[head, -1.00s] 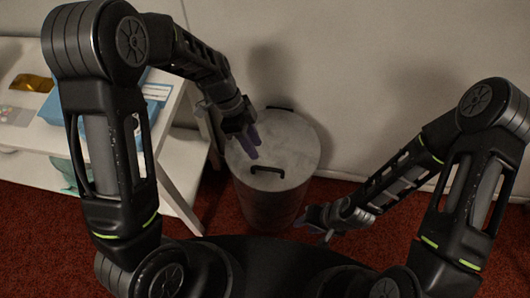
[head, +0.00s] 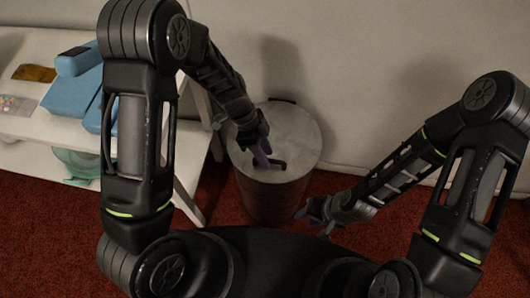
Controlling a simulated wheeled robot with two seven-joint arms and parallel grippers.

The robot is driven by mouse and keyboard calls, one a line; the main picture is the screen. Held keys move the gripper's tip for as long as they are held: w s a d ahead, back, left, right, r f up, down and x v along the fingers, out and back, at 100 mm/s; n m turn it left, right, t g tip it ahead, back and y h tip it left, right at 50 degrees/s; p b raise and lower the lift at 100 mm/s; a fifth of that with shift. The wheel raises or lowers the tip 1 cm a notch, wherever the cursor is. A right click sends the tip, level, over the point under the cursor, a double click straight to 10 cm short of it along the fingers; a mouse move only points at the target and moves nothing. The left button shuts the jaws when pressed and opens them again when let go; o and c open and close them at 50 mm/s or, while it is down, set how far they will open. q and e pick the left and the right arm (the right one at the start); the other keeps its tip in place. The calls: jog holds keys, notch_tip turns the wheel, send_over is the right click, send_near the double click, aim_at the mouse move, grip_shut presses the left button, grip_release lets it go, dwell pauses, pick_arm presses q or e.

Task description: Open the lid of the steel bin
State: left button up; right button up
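The steel bin (head: 275,203) is a grey cylinder standing on the red carpet by the wall. Its lid (head: 297,130) lies flat on top and looks closed, with a black handle (head: 279,165) near the front and a dark hinge piece at the back rim. My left gripper (head: 262,158) is over the lid, with its purple fingers right at the left end of the handle. Whether they touch or grip it I cannot tell. My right gripper (head: 313,213) is low, to the right of the bin and apart from it; its finger gap is not clear.
A white shelf unit (head: 40,122) stands left of the bin, with a blue object (head: 75,95), a brown item (head: 35,73) and a teal item (head: 78,165) on it. The wall is close behind the bin. Red carpet is bare to the right.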

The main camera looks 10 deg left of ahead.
pick_arm(q)
jog(key=shift+f, duration=0.1)
jog(key=shift+c, duration=0.4)
grip_shut()
dwell(1.0)
